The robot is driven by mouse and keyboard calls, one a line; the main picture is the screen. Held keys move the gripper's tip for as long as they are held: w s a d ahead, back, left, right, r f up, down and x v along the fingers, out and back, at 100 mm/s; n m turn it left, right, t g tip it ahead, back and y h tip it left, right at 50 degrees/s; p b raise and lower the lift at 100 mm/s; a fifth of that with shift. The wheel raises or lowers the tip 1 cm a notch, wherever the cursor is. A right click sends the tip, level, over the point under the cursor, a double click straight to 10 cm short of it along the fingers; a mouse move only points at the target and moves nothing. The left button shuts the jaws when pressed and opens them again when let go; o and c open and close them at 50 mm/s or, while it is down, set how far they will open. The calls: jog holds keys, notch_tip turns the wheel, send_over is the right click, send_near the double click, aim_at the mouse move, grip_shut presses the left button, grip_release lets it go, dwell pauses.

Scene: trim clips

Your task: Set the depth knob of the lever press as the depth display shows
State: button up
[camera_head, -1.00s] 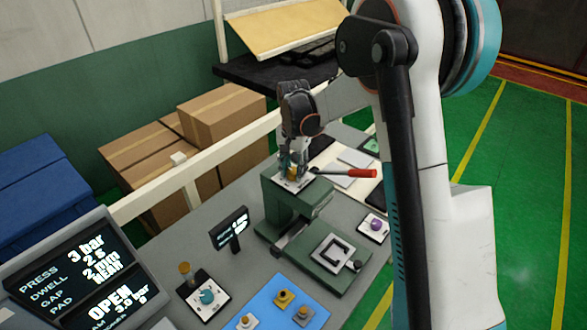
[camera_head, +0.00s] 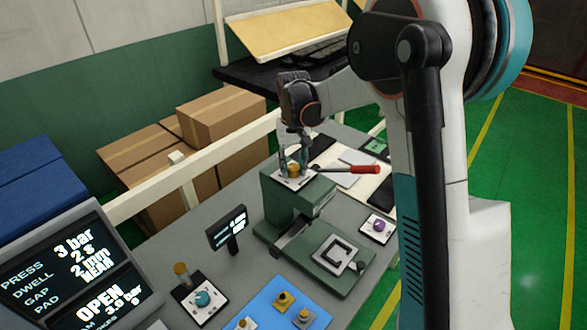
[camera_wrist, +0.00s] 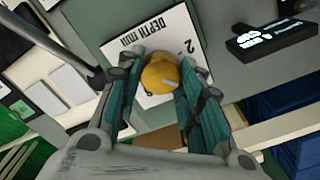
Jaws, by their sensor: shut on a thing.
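The depth knob (camera_head: 293,171) is a brass-yellow round knob on top of the green lever press (camera_head: 283,208). In the wrist view the knob (camera_wrist: 156,76) bears a grey pointer mark and sits on a white plate (camera_wrist: 137,39) reading "DEPTH mm". My gripper (camera_wrist: 160,88) is shut on the knob, one finger on each side. The depth display (camera_head: 228,229) is a small black screen on a post left of the press. It shows short white lines too small to read, also in the wrist view (camera_wrist: 270,39).
The press lever ends in a red handle (camera_head: 364,169) right of my gripper. A large screen (camera_head: 78,275) stands front left. A teal knob (camera_head: 203,299) and a blue tray (camera_head: 268,300) with small parts lie in front. Cardboard boxes (camera_head: 222,120) stand behind the rail.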

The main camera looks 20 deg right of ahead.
aim_at(293, 167)
jog(key=shift+n+b, duration=0.3)
jog(key=shift+n, duration=0.7)
jog(key=o, duration=1.1)
jog(key=shift+c, duration=0.2)
notch_tip(293, 167, up, 12)
